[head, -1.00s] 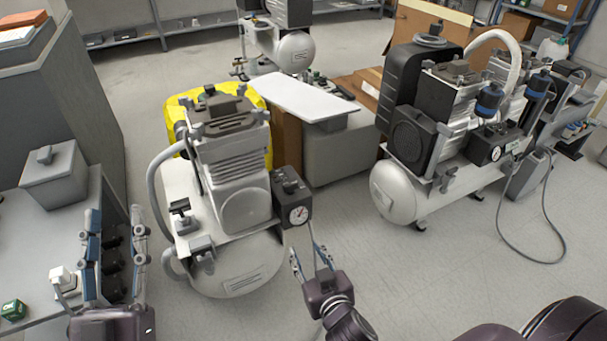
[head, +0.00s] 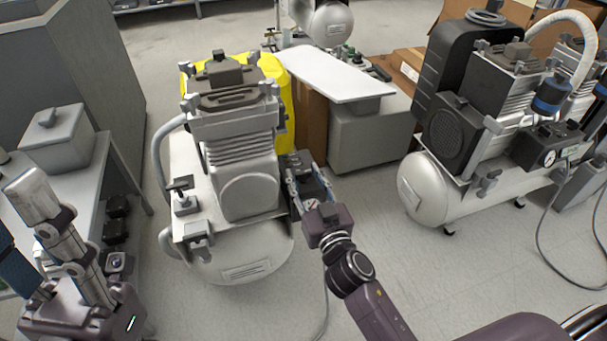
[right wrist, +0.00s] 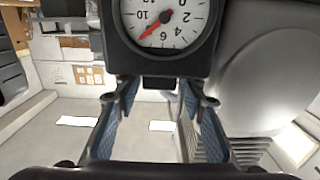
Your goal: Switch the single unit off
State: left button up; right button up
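The single unit (head: 240,190) is a silver compressor with one ribbed motor head, at the left centre in the head view. Its black pressure switch box (head: 298,160) is on the right side, partly hidden by my right gripper (head: 310,185). In the right wrist view the box (right wrist: 158,62) and its round gauge (right wrist: 165,18) appear upside down. A small black knob (right wrist: 158,83) sticks out of the box between the fingertips of my open right gripper (right wrist: 160,98); contact cannot be told. My left gripper (head: 30,232) is at the left edge, fingers apart, away from the unit.
A larger compressor (head: 425,190) with a black housing and white hose stands to the right. A white board (head: 325,75) lies on a grey box behind. A grey bench (head: 95,185) with a lidded box (head: 55,140) is left. Floor between the compressors is clear.

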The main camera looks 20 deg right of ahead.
jog(key=shift+w, duration=0.55)
jog(key=c, duration=0.9)
